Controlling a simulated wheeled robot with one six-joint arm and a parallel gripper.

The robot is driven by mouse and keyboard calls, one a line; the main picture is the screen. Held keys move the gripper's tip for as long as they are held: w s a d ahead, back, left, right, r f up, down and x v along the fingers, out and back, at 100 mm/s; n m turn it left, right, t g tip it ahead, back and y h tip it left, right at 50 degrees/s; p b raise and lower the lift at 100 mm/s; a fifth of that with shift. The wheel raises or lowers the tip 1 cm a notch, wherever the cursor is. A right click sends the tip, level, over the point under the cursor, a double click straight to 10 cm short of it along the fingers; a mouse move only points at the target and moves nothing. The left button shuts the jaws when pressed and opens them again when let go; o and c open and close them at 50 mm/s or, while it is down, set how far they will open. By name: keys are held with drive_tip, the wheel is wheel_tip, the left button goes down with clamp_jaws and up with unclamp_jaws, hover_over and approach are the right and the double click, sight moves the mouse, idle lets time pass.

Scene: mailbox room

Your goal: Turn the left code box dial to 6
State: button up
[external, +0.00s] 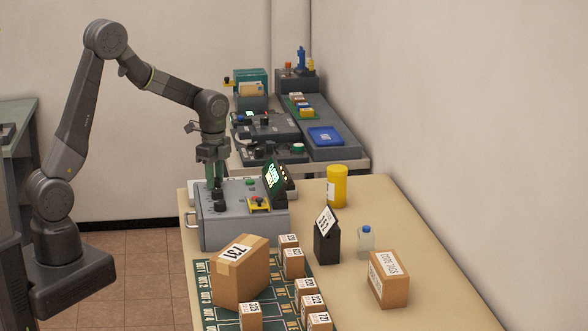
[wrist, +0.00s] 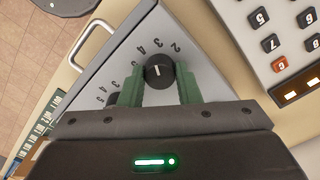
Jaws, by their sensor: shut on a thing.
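In the wrist view, the green fingers of my gripper (wrist: 161,88) are shut on the sides of a black dial (wrist: 159,74). A short white mark shows on the dial, toward the printed 3 as far as I can tell. Printed digits 2, 3 and 4 curve around it. A second black dial (external: 219,206) sits nearer the camera; it is partly hidden by a finger in the wrist view (wrist: 114,98).
A lit green display (external: 273,178) stands at the box's right side. A keypad (wrist: 280,45) lies beside the dials.

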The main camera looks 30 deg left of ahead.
drive_tip(key=n, duration=0.5)
drive_tip(key=shift+n, duration=0.3)
drive_tip(key=n, duration=1)
drive_tip(key=shift+n, duration=2.7)
drive_tip(key=o, duration=1)
drive_tip(key=shift+r, duration=0.1)
